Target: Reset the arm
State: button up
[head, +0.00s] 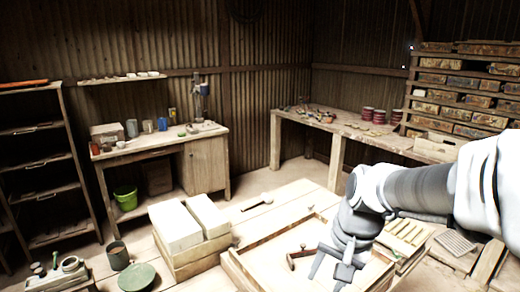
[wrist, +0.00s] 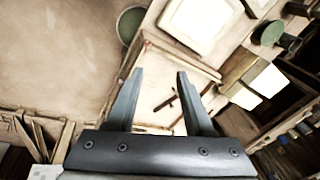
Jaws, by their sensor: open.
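My gripper (head: 340,274) hangs at the lower right of the head view, at the end of my white and grey arm. It is above a shallow wooden frame (head: 240,268) on the low worktable. In the wrist view my gripper (wrist: 160,72) shows two separate dark fingers with nothing between them. A small dark-handled tool (head: 300,256) lies inside the frame, left of my gripper. The tool also shows beyond the fingers in the wrist view (wrist: 165,103). My gripper appears apart from both; its exact height is hard to tell.
Pale blocks (head: 175,228) stand on a wooden base left of the frame. A green tub (head: 137,277) and dark pot (head: 117,256) are at lower left. Slatted wooden pieces (head: 408,232) lie right of my gripper. Benches (head: 155,143) and stacked drawers (head: 455,95) line the walls.

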jog(key=s+r+n+t, duration=0.1)
jog(key=s+r+n, duration=0.2)
jog(key=s, duration=0.3)
jog(key=s+d+r+n+t+h, duration=0.1)
jog(key=s+r+n+t, duration=0.1)
jog(key=s, duration=0.3)
jog(key=shift+s+r+n+h, duration=0.3)
jog(key=shift+s+r+n, duration=0.1)
jog(key=shift+r, duration=0.1)
jog(key=shift+d, duration=0.2)
